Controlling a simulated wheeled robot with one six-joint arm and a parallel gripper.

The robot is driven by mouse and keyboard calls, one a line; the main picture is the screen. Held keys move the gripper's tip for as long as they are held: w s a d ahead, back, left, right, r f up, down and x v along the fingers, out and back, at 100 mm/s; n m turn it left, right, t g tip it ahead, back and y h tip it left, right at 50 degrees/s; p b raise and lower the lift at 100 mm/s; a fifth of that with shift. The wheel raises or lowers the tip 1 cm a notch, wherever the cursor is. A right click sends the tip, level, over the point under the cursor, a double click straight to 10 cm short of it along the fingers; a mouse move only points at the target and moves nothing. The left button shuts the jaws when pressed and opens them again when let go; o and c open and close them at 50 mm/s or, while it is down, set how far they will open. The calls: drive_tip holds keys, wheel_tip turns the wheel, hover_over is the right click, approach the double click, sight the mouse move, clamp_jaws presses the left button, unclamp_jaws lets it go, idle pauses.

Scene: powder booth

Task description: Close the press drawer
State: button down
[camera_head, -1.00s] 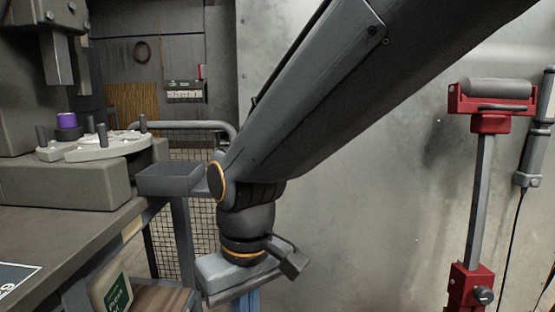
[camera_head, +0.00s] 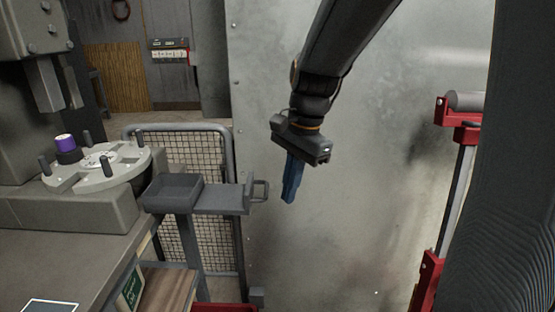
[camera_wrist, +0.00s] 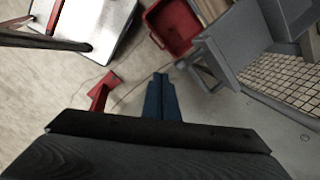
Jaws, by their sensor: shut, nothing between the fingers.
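The press drawer (camera_head: 222,198) is a grey tray sticking out to the right of the press (camera_head: 75,205), with a loop handle (camera_head: 260,190) on its right end. It stands open over a grey support post. My gripper (camera_head: 288,198) has blue fingers, points down, and hangs just right of the handle with a small gap showing. The fingers are shut and empty. In the wrist view the fingers (camera_wrist: 161,80) point up the picture, with the grey drawer (camera_wrist: 240,45) and its handle (camera_wrist: 207,72) to their upper right, apart from them.
A mesh guard (camera_head: 205,155) stands behind the drawer. A grey metal wall panel (camera_head: 370,210) fills the background behind my gripper. A red roller stand (camera_head: 465,130) is at the right. A red bin (camera_wrist: 176,24) sits on the floor below the drawer.

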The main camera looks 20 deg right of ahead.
drive_tip(key=w+d+r+m+y+p, duration=0.1)
drive_tip(key=w+d+r+m+p, duration=0.3)
drive_tip(key=r+m, duration=0.35)
drive_tip(key=w+a+f, duration=0.2)
drive_tip(key=a+f, duration=0.3)
drive_tip(key=f, duration=0.4)
drive_tip(key=shift+p, duration=0.45)
drive_tip(key=shift+w+a+f+m, duration=0.1)
drive_tip(key=shift+m, duration=0.15)
